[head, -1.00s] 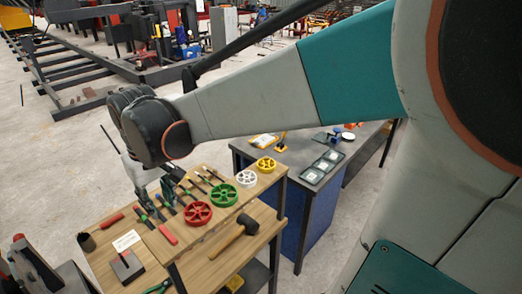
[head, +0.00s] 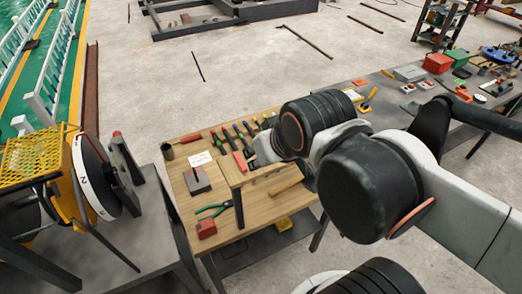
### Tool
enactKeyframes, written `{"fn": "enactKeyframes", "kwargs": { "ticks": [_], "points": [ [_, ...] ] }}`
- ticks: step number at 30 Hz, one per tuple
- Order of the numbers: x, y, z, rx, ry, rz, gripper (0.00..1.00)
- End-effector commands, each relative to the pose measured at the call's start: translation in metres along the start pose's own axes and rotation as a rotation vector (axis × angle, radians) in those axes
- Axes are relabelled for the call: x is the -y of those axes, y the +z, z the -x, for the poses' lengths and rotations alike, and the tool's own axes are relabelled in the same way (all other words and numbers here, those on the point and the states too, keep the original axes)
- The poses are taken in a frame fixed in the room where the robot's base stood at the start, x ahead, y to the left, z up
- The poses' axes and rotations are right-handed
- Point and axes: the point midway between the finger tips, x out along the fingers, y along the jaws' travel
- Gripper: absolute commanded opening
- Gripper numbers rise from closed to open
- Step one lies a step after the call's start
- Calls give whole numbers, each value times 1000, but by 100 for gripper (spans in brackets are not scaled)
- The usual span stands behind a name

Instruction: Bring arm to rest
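My arm reaches in from the right edge and bends over the wooden workbench (head: 228,222) in the head view. Its dark ribbed wrist joint is above the bench's right part, and a large black joint is nearer to me. My gripper cannot be made out; the wrist and arm links hide that area. I cannot see whether it holds anything. The wooden-handled hammer (head: 287,187) lies partly hidden beside the arm. The coloured wheels are not seen, and the arm covers that part of the bench.
Several hand tools (head: 232,136) lie along the bench's back. Green-handled pliers (head: 214,209) and a red block (head: 206,228) lie at its front left. A yellow machine (head: 88,175) stands on a grey table at left. A grey bench (head: 392,95) with boxes runs right.

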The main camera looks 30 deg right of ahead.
Motion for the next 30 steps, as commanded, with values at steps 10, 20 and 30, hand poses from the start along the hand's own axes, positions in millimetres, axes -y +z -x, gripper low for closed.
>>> {"fn": "enactKeyframes", "kwargs": {
  "ticks": [10,20,30],
  "points": [
    [0,9,-12,2,0,0,33],
    [0,54,-76,2,0,0,33],
    [0,105,-147,2,0,0,33]
  ]
}}
